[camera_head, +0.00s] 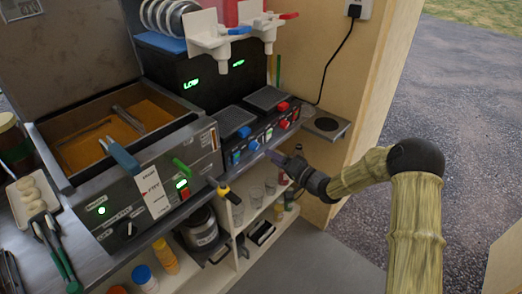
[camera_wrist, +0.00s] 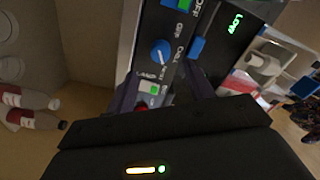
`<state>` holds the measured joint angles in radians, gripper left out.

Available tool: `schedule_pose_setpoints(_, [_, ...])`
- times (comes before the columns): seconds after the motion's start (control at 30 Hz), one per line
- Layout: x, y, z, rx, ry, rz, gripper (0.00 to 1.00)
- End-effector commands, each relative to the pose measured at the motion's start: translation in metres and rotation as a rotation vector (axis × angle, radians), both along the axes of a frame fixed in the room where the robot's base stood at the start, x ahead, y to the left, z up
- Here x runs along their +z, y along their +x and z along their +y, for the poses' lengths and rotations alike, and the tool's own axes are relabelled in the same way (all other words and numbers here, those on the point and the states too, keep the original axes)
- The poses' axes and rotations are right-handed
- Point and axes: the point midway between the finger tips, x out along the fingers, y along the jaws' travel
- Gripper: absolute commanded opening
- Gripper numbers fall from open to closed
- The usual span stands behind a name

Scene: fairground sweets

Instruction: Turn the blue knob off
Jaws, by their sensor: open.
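The blue knob (camera_wrist: 161,52) is on the dark front panel in the wrist view, round with a pale pointer mark. Printed labels surround it, but I cannot firmly read its setting. In the head view, a blue knob (camera_head: 253,145) shows on the front of the black hot-plate unit. My gripper (camera_head: 284,157) is just in front of that panel, toward its right part. In the wrist view, its two dark fingers (camera_wrist: 163,92) are spread apart and empty. The knob appears beyond the fingertips, with no visible contact.
A red knob (camera_head: 284,124) is farther right on the same unit. A green light (camera_wrist: 155,90) shows near the fingers. White taps (camera_head: 220,45) hang above, and glasses stand on a shelf (camera_head: 255,207) below.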

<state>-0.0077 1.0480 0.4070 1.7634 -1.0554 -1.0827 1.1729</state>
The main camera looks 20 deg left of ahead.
Motion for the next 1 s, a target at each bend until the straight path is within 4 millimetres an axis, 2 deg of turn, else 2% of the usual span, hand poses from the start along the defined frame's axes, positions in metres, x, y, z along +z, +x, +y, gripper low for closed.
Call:
schedule_pose_setpoints(0.2, [0.001, 0.014, 0.037, 0.002, 0.002, -0.002, 0.53])
schedule_pose_setpoints(0.33, [0.000, 0.021, 0.052, 0.002, 0.001, -0.001, 0.53])
schedule_pose_setpoints(0.5, [0.000, 0.025, 0.060, 0.000, 0.000, 0.000, 0.53])
schedule_pose_setpoints(0.73, [0.000, 0.025, 0.060, 0.000, 0.000, 0.000, 0.53])
schedule_pose_setpoints(0.93, [0.000, 0.025, 0.059, 0.000, 0.000, 0.000, 0.14])
schedule_pose_setpoints(0.97, [0.000, 0.025, 0.059, 0.000, 0.000, 0.000, 0.09])
schedule_pose_setpoints(1.0, [0.000, 0.025, 0.059, 0.000, 0.000, 0.000, 0.09])
